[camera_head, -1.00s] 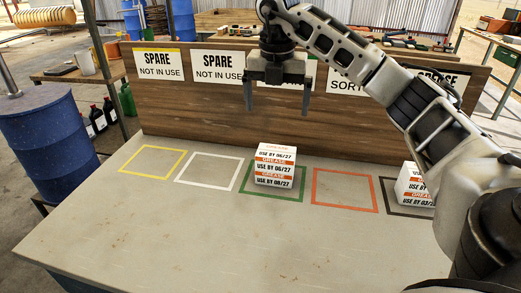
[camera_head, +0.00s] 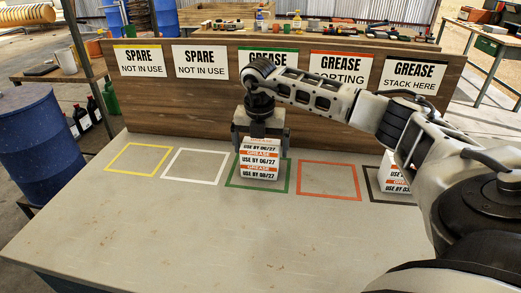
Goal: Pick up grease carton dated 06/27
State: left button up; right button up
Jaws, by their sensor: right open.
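A stack of white grease cartons with orange bands stands in the green square (camera_head: 229,183). The top grease carton (camera_head: 260,145) seems to read USE BY 06/27. The middle carton (camera_head: 260,160) also seems to read 06/27, and the bottom carton (camera_head: 259,174) 08/27; the print is small. My right gripper (camera_head: 261,142) points down, open, at the top of the stack. Its fingers are at the left and right of the top carton; I cannot tell whether they touch it. My left gripper is out of view.
More grease cartons (camera_head: 388,177) stand in the black square at the right, partly hidden by my right arm. Yellow, white and red (camera_head: 330,198) squares are empty. A wooden board (camera_head: 180,102) with signs stands behind. A blue barrel (camera_head: 40,145) is left of the table.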

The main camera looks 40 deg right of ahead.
jog(key=shift+f, duration=0.15)
jog(key=c, duration=0.9)
jog(key=shift+o, duration=0.2)
